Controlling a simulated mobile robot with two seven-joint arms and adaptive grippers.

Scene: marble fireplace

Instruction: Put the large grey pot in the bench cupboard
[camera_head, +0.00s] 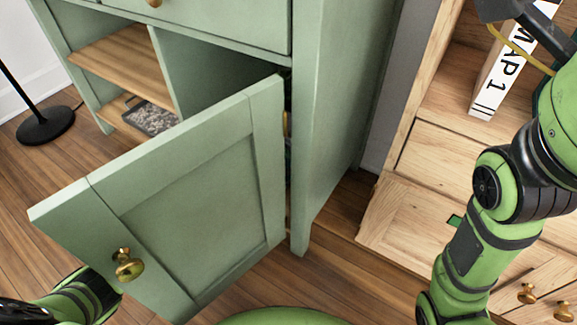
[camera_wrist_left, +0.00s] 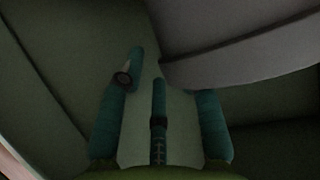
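The bench cupboard (camera_head: 320,130) is green, and its panelled door (camera_head: 190,210) stands open towards me with a brass knob (camera_head: 128,265). My left arm enters at the lower left and passes behind the door, so its gripper is hidden in the head view. In the left wrist view my left gripper (camera_wrist_left: 160,85) has its teal fingers apart in a dark green space. The large grey pot (camera_wrist_left: 240,40) fills the upper right there, close to the fingers and covering the right finger's tip. I cannot tell whether they touch.
Open shelves (camera_head: 120,65) on the left hold a grey speckled tray (camera_head: 150,118). A black stand base (camera_head: 45,125) is on the floor at far left. A wooden cabinet (camera_head: 410,215) and a white book (camera_head: 505,75) are at right, partly behind my right arm.

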